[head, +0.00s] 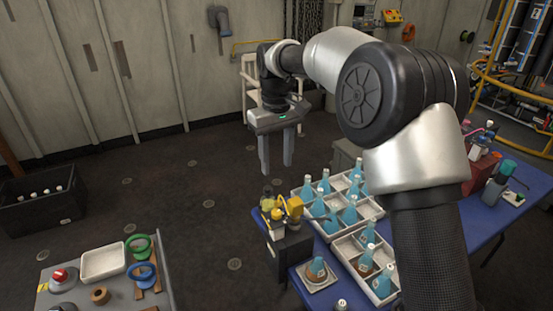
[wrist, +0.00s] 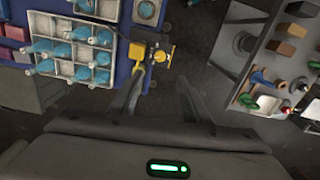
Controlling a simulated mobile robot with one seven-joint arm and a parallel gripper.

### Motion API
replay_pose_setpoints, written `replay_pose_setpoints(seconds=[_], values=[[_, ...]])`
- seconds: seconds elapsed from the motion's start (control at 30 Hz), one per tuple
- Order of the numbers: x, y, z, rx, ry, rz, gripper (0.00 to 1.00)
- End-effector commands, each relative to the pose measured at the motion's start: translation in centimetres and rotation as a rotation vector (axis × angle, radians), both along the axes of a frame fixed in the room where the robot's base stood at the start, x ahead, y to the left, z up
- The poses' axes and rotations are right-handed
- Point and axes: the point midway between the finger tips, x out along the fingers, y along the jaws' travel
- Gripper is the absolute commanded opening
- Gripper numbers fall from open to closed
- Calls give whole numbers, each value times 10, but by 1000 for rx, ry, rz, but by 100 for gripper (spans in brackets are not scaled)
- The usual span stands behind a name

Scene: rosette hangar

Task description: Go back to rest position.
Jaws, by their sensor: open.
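My gripper (head: 276,165) hangs fingers down at the end of my raised arm, in the upper middle of the head view. Its two fingers are apart with nothing between them. In the wrist view my gripper (wrist: 159,82) also shows two spread, empty fingers over dark floor. It is clear of the blue table (head: 483,228) and the grey bench (head: 165,280), touching neither. My arm covers part of the blue table in the head view.
White divided crates (head: 378,211) of blue bottles stand on the blue table, beside a yellow-and-black device (head: 283,210). A black crate (head: 40,205) stands on the floor at left. A white chair (head: 249,68) is behind my gripper. The middle floor is clear.

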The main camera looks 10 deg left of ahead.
Motion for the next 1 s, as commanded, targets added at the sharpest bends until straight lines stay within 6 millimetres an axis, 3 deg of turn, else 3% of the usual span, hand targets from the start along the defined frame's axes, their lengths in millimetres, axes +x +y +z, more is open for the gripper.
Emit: replay_pose_setpoints(seconds=[0.17,0.27,0.37,0.5,0.67,0.8,1.0], values=[[-3,-8,11,0,-13,-13,43],[-13,-29,38,1,-50,-50,43],[-35,-64,75,3,-106,-115,43],[-79,-120,117,15,-188,-234,43],[-141,-177,143,45,-281,-381,43],[-199,-218,147,86,-356,-513,43],[-263,-251,128,149,-437,-658,43]])
